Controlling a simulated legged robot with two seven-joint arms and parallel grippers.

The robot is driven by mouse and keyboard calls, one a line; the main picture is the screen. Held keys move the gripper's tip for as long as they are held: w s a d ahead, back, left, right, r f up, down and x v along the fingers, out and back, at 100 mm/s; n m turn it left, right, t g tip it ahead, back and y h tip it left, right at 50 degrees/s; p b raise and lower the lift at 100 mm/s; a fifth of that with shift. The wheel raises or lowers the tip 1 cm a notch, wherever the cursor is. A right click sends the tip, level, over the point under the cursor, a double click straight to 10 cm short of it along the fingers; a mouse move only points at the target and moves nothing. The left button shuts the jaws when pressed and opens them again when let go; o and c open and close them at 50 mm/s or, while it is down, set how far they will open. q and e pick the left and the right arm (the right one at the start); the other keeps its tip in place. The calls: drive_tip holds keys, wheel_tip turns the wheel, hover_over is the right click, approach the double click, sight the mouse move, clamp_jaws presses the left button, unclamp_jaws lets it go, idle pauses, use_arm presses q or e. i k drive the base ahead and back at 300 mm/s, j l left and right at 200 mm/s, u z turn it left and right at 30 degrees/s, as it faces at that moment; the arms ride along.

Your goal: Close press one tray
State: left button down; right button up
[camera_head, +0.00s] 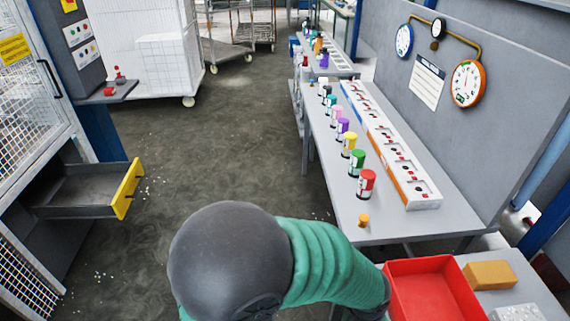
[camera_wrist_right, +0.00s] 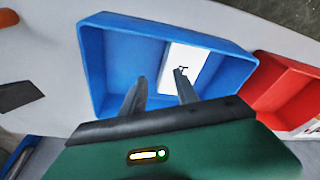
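A dark grey tray (camera_head: 75,190) with a yellow front (camera_head: 127,188) sticks out of the press cabinet (camera_head: 35,90) at the left of the head view. It is pulled out over the floor and looks empty. My right gripper (camera_wrist_right: 162,82) shows in the right wrist view, its two dark fingers apart with nothing between them, over a blue bin (camera_wrist_right: 105,65). It is hidden in the head view, where my green arm bends off to the right, away from the tray. My left gripper is not in view.
A white card (camera_wrist_right: 190,68) lies in the blue bin, beside a red bin (camera_wrist_right: 290,85). A long bench (camera_head: 345,205) with coloured canisters and a red bin (camera_head: 430,290) stand at right. The floor (camera_head: 215,140) between the tray and bench is clear.

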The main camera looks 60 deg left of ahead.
sight(100, 190)
drive_tip(key=u, duration=3.15)
drive_tip(key=i+j, duration=0.2)
drive_tip(key=i, duration=0.55)
drive_tip(key=i+j, duration=0.15)
drive_tip(key=i, duration=0.6)
drive_tip(key=i+j+u, duration=0.1)
drive_tip(key=i, duration=0.65)
drive_tip(key=i+j, duration=0.2)
drive_tip(key=i, duration=0.55)
